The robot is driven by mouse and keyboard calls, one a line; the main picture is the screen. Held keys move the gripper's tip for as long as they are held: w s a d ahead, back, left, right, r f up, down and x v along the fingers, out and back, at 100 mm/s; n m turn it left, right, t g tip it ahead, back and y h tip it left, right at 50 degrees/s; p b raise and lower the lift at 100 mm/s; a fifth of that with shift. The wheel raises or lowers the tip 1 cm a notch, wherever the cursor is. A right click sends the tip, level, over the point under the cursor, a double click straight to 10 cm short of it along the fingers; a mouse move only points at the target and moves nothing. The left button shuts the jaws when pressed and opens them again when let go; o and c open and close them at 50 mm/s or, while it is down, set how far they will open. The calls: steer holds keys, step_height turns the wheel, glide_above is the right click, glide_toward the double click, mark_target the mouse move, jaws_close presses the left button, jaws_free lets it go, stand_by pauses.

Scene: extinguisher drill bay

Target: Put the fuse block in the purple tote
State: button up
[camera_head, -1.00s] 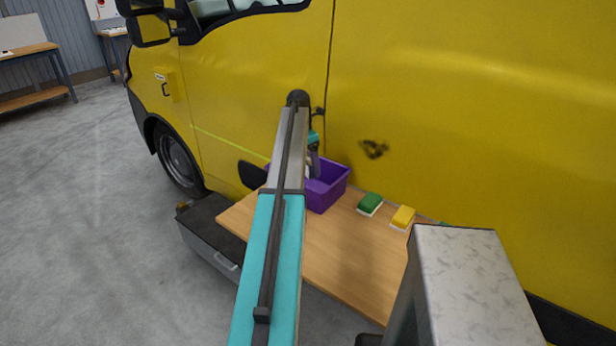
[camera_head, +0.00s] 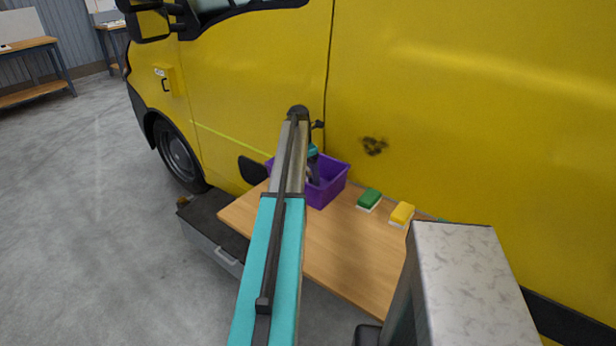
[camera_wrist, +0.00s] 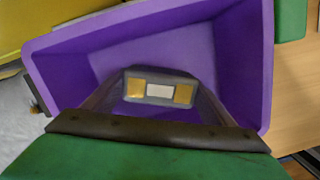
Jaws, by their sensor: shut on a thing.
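The purple tote (camera_head: 331,189) stands on the wooden table against the yellow van, partly hidden behind my arm. In the wrist view, its open inside and rim (camera_wrist: 268,70) surround my fingers. My gripper (camera_head: 314,176) points down into the tote in the head view. In the wrist view, my gripper (camera_wrist: 160,100) is shut on the fuse block (camera_wrist: 159,91), a dark grey piece with orange ends and a white middle. The block is within the tote's outline. I cannot tell whether it touches the floor of the tote.
A green block (camera_head: 369,199) and a yellow block (camera_head: 402,214) lie on the table (camera_head: 335,245) right of the tote. The green block shows in the wrist view (camera_wrist: 290,18). A grey case (camera_head: 211,243) is left of the table. The van (camera_head: 440,110) rises close behind.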

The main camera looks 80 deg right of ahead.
steer(key=shift+f, duration=1.1)
steer(key=shift+f, duration=0.15)
steer(key=o, duration=1.2)
steer(key=shift+w+a+r+b, duration=0.25)
steer(key=shift+r+b, duration=0.15)
steer(key=shift+r, duration=1.65)
steer(key=shift+w+a+r+b, duration=0.1)
steer(key=shift+w+r+b, duration=0.2)
steer(key=shift+r, duration=1.7)
steer(key=shift+w+a+r+b, duration=0.2)
steer(key=shift+r+b, duration=0.25)
steer(key=shift+r, duration=1.6)
